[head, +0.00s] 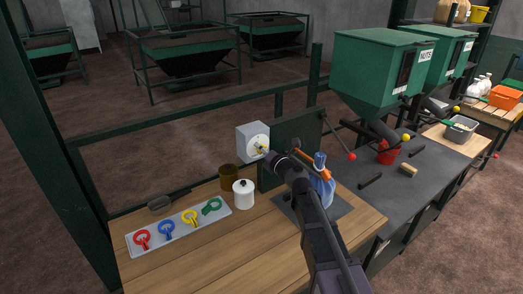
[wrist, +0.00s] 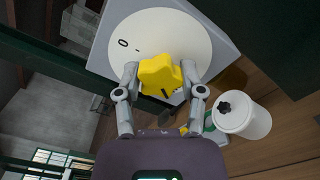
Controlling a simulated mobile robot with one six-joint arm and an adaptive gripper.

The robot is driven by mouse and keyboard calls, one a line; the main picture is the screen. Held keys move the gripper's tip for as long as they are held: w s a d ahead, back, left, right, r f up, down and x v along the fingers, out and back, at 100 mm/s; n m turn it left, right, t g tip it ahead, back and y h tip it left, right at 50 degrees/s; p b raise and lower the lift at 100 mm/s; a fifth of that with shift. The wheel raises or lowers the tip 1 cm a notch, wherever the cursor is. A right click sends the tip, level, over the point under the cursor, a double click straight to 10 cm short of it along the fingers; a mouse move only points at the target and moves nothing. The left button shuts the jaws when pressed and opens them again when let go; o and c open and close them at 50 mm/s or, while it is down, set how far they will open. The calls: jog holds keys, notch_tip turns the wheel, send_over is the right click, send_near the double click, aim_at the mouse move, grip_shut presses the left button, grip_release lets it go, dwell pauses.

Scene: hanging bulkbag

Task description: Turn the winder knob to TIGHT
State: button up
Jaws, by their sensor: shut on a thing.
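The winder is a grey box (head: 251,138) with a round white dial, mounted on the far side of the bench. Its yellow knob (head: 260,150) shows just beyond my gripper (head: 268,155). In the wrist view the knob (wrist: 157,73) sits between the two fingers of my gripper (wrist: 160,80), which is shut on it. The white dial (wrist: 175,27) shows a "0" and a short dash at its left. A dark line marks the knob's lower part. No TIGHT label is readable, and the dial behind the knob and fingers is hidden.
A white lidded jar (head: 243,195) and a brown pot (head: 228,177) stand below the winder. A grey tray (head: 180,230) holds several coloured ring tags. A dark green panel (head: 291,140) stands close right of the winder, with a blue-capped bottle (head: 322,188) beyond my arm.

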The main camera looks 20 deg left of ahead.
dwell(0.3)
jog(key=o, duration=1.2)
jog(key=shift+c, duration=0.2)
jog(key=v, duration=1.2)
